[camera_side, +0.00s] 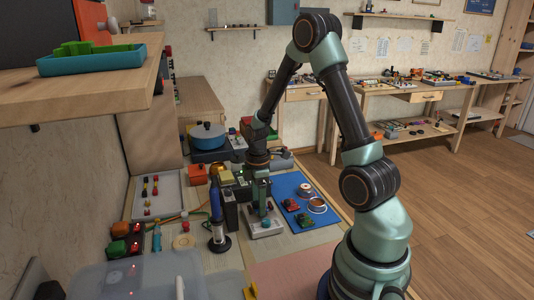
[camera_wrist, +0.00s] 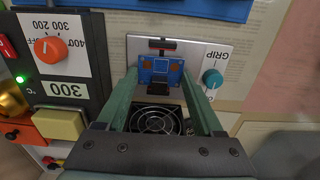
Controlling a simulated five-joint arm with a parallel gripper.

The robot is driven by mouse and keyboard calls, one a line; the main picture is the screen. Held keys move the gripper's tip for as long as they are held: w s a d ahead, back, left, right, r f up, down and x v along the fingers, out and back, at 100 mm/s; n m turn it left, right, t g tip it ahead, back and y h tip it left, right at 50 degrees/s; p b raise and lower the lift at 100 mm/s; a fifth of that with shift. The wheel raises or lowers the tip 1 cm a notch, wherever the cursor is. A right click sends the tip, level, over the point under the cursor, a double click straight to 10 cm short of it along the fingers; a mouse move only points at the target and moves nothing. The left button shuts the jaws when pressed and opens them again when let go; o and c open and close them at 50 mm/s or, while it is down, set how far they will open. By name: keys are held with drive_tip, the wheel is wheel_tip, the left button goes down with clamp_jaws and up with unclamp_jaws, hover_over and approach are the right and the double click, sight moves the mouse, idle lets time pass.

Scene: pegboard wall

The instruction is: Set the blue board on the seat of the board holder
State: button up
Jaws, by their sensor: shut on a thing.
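The small blue board (camera_wrist: 160,66) is between the two green fingers of my gripper (camera_wrist: 160,78) in the wrist view. The gripper is shut on it. The light-grey board holder (camera_wrist: 205,58), marked GRIP and with a teal knob, lies under and just beyond the board. In the side view my gripper (camera_side: 262,206) points down over the board holder (camera_side: 266,231). The board cannot be made out there, and I cannot tell whether it touches the seat.
A station with an orange knob (camera_wrist: 50,48) stands left of the gripper in the wrist view. A round fan grille (camera_wrist: 157,122) shows between the fingers. In the side view, a blue mat (camera_side: 322,219) with small parts lies right of the holder, and a blue-handled tool (camera_side: 216,208) stands left.

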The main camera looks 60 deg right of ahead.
drive_tip(key=o, duration=1.3)
drive_tip(key=shift+o, duration=0.2)
drive_tip(key=shift+r, duration=3)
drive_tip(key=s+a+r+m+t, duration=0.2)
drive_tip(key=a+r+m, duration=0.2)
drive_tip(key=a+r, duration=0.4)
drive_tip(key=s+a+r+m+t, duration=0.2)
drive_tip(key=a+r+m, duration=0.3)
drive_tip(key=a+r, duration=0.3)
drive_tip(key=shift+a+r+t, duration=0.2)
drive_tip(key=shift+a+t, duration=0.6)
drive_tip(key=shift+a, duration=0.05)
